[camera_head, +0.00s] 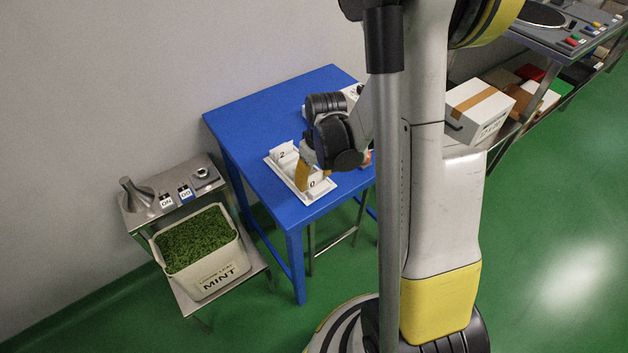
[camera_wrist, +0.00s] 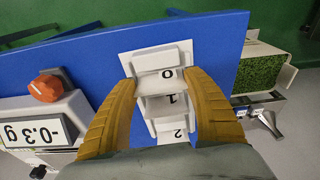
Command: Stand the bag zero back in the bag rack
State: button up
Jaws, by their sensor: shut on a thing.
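In the wrist view the rack (camera_wrist: 128,57) shows the numerals 0, 1 and 2 in a row. My gripper (camera_wrist: 160,80) has its two tan fingers on either side of a pale piece marked "0", which I take as bag zero (camera_wrist: 150,77). The gripper is shut on it, at the rack's "0" end. My gripper also shows over the rack in the head view (camera_head: 302,178). Whether the bag's base touches the rack is hidden.
A mint bin (camera_head: 203,265) stands on a metal stand left of the blue table (camera_head: 240,115). White boxes (camera_head: 478,108) sit on the right-hand shelf. The table's left part is clear.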

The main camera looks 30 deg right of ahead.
jog(key=shift+f, duration=0.2)
jog(key=o, duration=0.7)
notch_tip(320, 180, up, 12)
jog(key=s+p, duration=0.2)
jog(key=p, duration=0.3)
jog(key=s+a+r+t, duration=0.1)
jog(key=s+a+r, duration=0.2)
jog(key=a+r, duration=0.1)
jog(key=s+a+r+t, duration=0.2)
jog(key=s+a+r, duration=0.1)
jog(key=a+r, duration=0.2)
jog(key=s+a+r+m+t, duration=0.1)
jog(key=s+a+r+t, duration=0.1)
jog(key=s+a+r, duration=0.1)
jog(key=shift+a+r, duration=0.75)
jog(key=shift+r, duration=0.35)
